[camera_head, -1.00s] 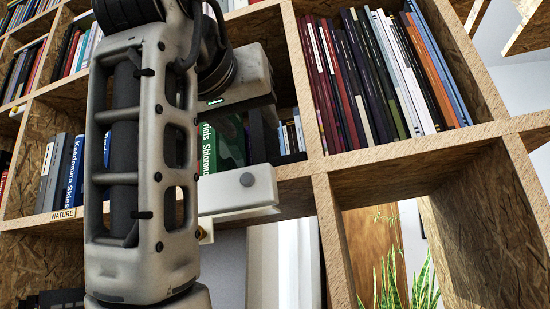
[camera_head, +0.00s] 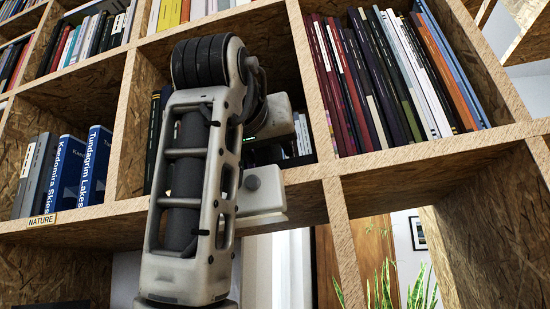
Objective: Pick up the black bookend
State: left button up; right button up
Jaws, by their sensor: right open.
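My right gripper (camera_head: 268,156) is open in front of the middle shelf compartment. Its two pale jaws stand one above the other with a gap between. A dark upright shape, which looks like the black bookend (camera_head: 266,153), shows in that gap, just left of some thin pale books. Most of it is hidden by my gripper and forearm, and I cannot tell whether the jaws touch it. My left gripper is not in view.
Blue books (camera_head: 95,165) stand to the left above a NATURE label (camera_head: 41,221). A tall row of books (camera_head: 390,75) fills the compartment to the right. A plant (camera_head: 385,290) shows below.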

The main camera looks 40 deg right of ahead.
jog(key=shift+s, duration=0.15)
jog(key=shift+c, duration=1.2)
grip_shut()
jog(key=shift+r, duration=0.2)
